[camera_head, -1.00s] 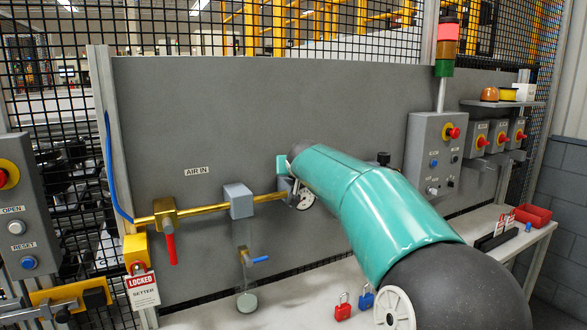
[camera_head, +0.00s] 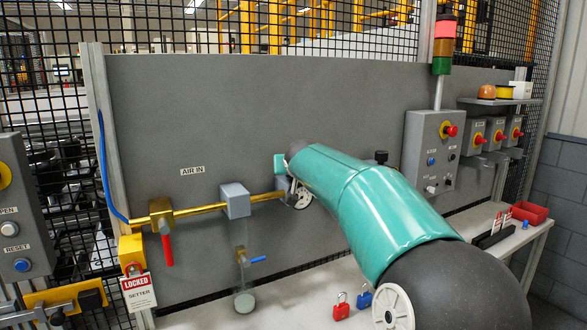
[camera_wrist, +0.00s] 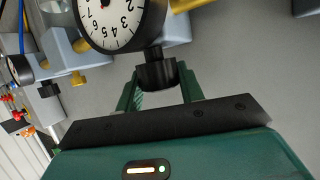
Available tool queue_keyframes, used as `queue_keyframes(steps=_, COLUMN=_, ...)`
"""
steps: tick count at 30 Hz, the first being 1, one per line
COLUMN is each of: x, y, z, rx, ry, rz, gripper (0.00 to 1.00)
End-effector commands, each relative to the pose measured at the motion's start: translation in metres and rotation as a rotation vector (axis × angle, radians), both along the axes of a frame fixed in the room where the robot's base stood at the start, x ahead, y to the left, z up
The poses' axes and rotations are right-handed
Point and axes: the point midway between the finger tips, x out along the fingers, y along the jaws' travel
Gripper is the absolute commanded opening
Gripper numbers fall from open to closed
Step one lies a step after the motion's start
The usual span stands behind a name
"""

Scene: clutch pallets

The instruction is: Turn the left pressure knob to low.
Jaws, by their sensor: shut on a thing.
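In the wrist view a round white-faced pressure gauge (camera_wrist: 112,18) with a black rim is partly cut off at the top. A black knob (camera_wrist: 157,70) sits beside it on a short stem. My gripper (camera_wrist: 160,80) has its green fingers on either side of this knob and is shut on it. In the head view my teal arm hides the knob and the gripper's fingers. Part of the gauge (camera_head: 302,197) shows beside the arm's end. A second black knob (camera_head: 381,157) shows just behind the arm, to the right. The knob's setting cannot be read.
A brass pipe (camera_head: 190,209) with a red-handled valve (camera_head: 166,245) runs along the grey panel (camera_head: 240,110). A blue-handled valve (camera_head: 255,260) hangs below a grey block. Red and blue padlocks (camera_head: 342,308) stand on the bench. A control box (camera_head: 428,150) is at right.

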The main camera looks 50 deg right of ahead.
Motion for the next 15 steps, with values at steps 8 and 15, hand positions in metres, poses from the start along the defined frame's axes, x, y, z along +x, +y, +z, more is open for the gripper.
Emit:
queue_keyframes(steps=8, x=-0.0001, y=-0.0027, z=-0.0012, rx=0.003, ry=0.0, rz=0.041, gripper=0.15)
queue_keyframes(steps=15, x=-0.0002, y=-0.0031, z=-0.0009, rx=0.006, ry=-0.005, rz=0.155, gripper=0.15)
